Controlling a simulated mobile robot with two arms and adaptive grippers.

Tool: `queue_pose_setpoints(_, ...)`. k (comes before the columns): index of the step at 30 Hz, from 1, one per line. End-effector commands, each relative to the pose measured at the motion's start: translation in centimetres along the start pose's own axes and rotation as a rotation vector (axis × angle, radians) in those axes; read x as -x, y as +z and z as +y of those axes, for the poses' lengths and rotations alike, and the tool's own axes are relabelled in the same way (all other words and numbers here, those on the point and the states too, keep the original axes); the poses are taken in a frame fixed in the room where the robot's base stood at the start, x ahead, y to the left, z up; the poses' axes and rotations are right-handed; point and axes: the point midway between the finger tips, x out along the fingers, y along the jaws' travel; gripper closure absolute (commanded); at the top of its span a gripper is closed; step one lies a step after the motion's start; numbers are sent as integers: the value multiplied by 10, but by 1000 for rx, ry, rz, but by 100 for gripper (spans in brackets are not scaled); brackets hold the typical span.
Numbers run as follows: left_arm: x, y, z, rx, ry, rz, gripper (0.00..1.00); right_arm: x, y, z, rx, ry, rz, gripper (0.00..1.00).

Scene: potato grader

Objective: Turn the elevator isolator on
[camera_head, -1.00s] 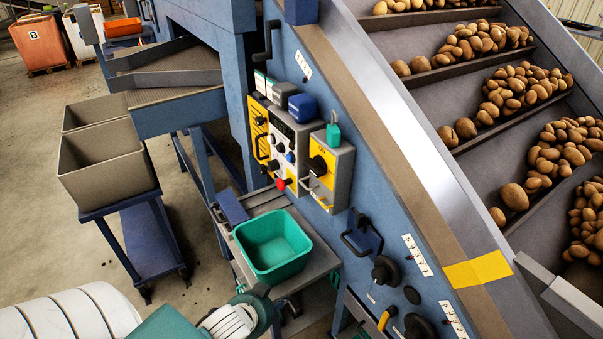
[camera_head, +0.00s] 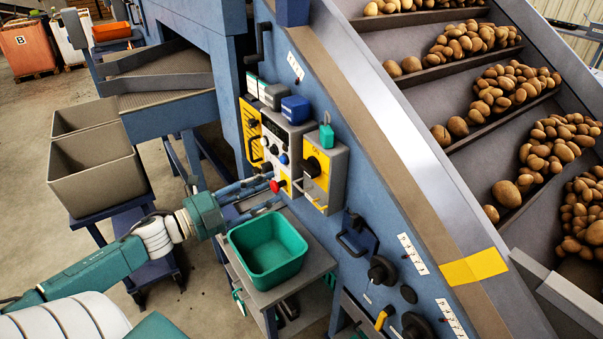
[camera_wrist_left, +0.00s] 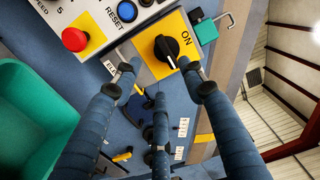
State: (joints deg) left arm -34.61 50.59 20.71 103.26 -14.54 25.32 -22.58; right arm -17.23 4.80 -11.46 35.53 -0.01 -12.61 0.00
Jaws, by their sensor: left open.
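The isolator is a black rotary knob (camera_head: 312,167) on the yellow face of a grey box on the blue machine side. In the left wrist view the knob (camera_wrist_left: 166,48) sits on a yellow plate (camera_wrist_left: 150,66) marked ON, and its bar lies slanted, apart from the ON mark. My left gripper (camera_head: 268,182) reaches in from the left, just left of the box. In the left wrist view its fingers (camera_wrist_left: 162,84) are spread and empty, with the knob beyond and between the tips. Contact is not visible. My right gripper is not in view.
A red stop button (camera_head: 276,186) and blue RESET button (camera_wrist_left: 127,11) are on the panel beside the isolator. A teal padlock-like piece (camera_head: 326,136) sits atop its box. A green tub (camera_head: 266,262) stands on a table below. Potatoes (camera_head: 552,140) lie on the elevator at right.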

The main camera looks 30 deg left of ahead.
Motion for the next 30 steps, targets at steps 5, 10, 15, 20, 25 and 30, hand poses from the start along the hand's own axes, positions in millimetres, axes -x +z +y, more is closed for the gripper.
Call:
queue_pose_setpoints(5, -7, -3, -6, -24, -9, 29, 58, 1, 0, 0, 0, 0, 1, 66)
queue_pose_setpoints(10, -30, -3, -8, -25, -11, 28, 58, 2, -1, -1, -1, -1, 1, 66)
queue_pose_setpoints(15, -56, -4, -8, -23, -11, 27, 58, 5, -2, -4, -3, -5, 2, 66)
queue_pose_setpoints(20, -79, -4, -8, -22, -11, 26, 58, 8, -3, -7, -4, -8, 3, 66)
queue_pose_setpoints(25, -97, -4, -8, -20, -9, 24, 58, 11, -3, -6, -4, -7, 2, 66)
queue_pose_setpoints(30, -106, -5, -6, -20, -7, 25, 58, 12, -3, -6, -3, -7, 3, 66)
